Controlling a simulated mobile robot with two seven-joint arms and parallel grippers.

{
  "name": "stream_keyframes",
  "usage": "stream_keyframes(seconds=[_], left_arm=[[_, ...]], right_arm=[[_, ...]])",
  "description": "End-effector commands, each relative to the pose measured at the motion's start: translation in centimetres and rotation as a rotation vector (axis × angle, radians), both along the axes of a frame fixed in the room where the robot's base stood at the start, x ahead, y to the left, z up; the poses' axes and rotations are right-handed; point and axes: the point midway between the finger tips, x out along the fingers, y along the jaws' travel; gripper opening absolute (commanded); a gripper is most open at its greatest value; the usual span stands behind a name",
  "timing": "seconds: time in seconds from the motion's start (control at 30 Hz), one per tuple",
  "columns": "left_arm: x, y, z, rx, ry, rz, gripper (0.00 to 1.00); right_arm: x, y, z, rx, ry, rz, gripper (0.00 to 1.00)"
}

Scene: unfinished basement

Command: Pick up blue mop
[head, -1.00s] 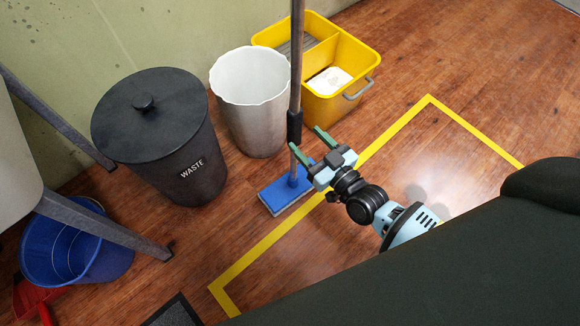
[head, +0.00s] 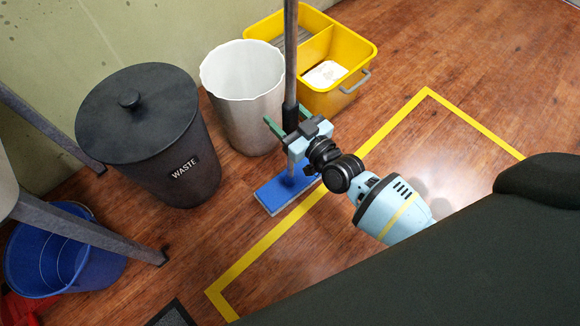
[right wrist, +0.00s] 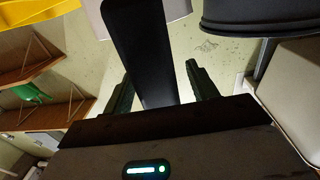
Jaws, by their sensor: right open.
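The blue mop (head: 287,190) stands upright on the wooden floor, its flat blue head down and its grey pole rising past the top of the head view. My right gripper (head: 279,122) is at the lower part of the pole, just below or at the black sleeve. In the right wrist view the dark pole (right wrist: 140,55) passes between the two open fingers of the gripper (right wrist: 160,85). A gap shows on the right side of the pole; contact on the left side is hard to tell. My left gripper is in neither view.
A white bin (head: 245,105) and a yellow bucket (head: 330,95) stand close behind the mop. A black waste bin (head: 140,130) stands to the left, with a blue bucket (head: 65,255) below it. Floor inside the yellow line (head: 250,262) is clear.

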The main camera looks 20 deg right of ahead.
Motion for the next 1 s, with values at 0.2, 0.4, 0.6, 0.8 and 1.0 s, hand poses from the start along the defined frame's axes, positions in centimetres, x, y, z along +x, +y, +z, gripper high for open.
stream_keyframes(seconds=[0.2,0.4,0.6,0.8,1.0], left_arm=[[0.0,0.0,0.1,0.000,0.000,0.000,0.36],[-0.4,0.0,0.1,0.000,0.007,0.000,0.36],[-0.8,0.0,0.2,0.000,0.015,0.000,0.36],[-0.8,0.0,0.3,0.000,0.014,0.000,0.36],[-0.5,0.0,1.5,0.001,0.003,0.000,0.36]], right_arm=[[0.0,0.0,0.0,0.000,0.000,0.000,0.49],[0.0,0.0,0.0,0.000,0.000,0.000,0.23],[0.0,0.0,0.2,0.001,-0.004,-0.001,0.05],[0.0,0.0,0.4,0.001,-0.004,-0.001,0.05],[0.0,-0.1,2.8,0.003,-0.007,-0.002,0.05]])
